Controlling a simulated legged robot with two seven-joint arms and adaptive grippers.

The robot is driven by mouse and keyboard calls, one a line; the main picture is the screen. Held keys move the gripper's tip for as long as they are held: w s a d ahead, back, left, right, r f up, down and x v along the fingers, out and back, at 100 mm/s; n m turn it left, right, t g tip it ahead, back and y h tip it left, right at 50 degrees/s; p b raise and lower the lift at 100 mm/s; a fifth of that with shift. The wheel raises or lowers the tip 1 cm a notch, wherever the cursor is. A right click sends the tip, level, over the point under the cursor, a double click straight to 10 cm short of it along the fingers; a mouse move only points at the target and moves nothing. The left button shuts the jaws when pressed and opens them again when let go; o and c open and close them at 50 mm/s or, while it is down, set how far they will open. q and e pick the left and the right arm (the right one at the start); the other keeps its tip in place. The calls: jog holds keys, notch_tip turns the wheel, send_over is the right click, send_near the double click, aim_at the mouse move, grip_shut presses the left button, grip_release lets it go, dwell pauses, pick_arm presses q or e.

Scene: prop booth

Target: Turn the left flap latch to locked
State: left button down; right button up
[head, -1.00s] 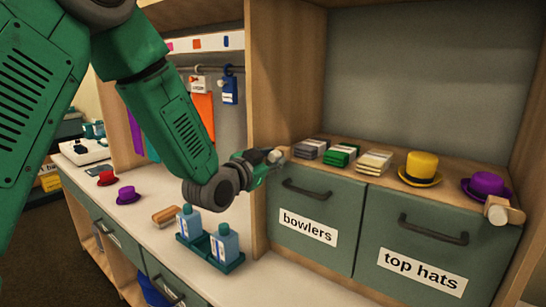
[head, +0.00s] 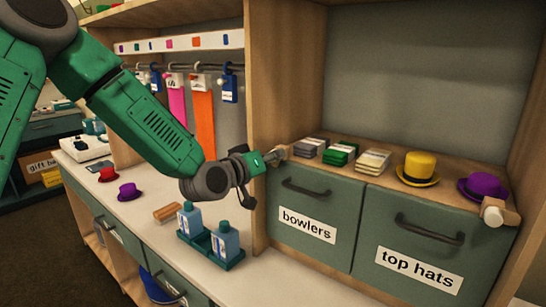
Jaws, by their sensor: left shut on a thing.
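The left flap latch (head: 285,152) is a small wooden piece at the top left corner of the green flap labelled "bowlers" (head: 325,205). My left gripper (head: 273,158) reaches it from the left and is shut on it. The fingers hide much of the latch, so I cannot tell its exact angle. The right flap latch (head: 493,213), a wooden block with a pale round knob, sits at the top right corner of the "top hats" flap (head: 400,250). Both flaps look closed. My right gripper is not in view.
Stacked bundles (head: 340,152), a yellow hat (head: 417,168) and a purple hat (head: 484,188) stand on the shelf above the flaps. Two blue bottles (head: 225,243) in a green tray stand on the counter below my arm. A wooden upright (head: 262,80) is close behind the gripper.

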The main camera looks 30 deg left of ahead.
pick_arm(q)
jog(key=shift+a+n, duration=0.1)
jog(key=shift+n, duration=1.4)
jog(key=c, duration=1.3)
grip_release()
jog(key=shift+w+a+f, duration=0.1)
jog(key=s+a, duration=0.1)
jog(key=s, duration=1.1)
jog(key=shift+r, duration=0.4)
